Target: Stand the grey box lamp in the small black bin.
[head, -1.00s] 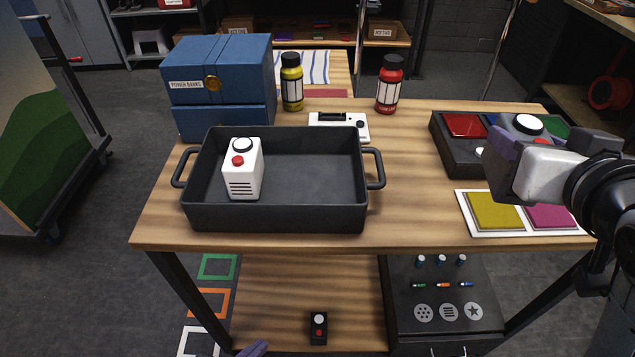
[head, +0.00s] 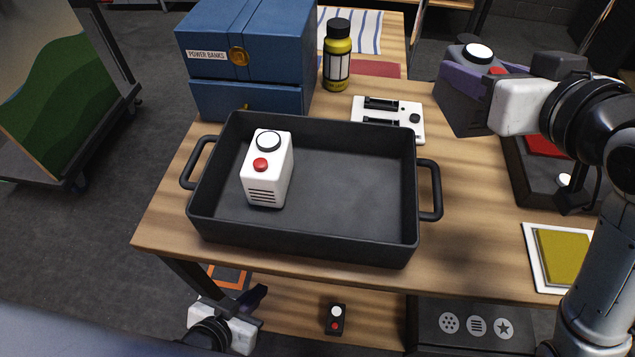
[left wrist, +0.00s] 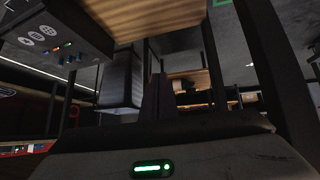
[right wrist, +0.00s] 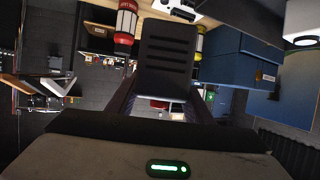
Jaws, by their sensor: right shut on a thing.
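The grey box lamp (head: 462,112), with a white dome and a red button on top, is held upright in my right gripper (head: 486,88), above the table's right part. In the right wrist view its slotted dark face (right wrist: 167,55) shows between the spread fingers. The black bin (head: 345,240), with two side handles, stands on the table to the left of the lamp. A white box lamp (head: 268,172) with a red button stands in the bin's left part. My left gripper (head: 256,297) is low, in front of the table's edge, its fingers together and empty.
A blue power-banks box (head: 250,50) stands behind the bin. A yellow bottle (head: 337,58) and a white device (head: 388,116) stand behind it too. A dark compartment tray (head: 525,180) and a yellow pad (head: 560,255) are at right. The bin's middle and right are clear.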

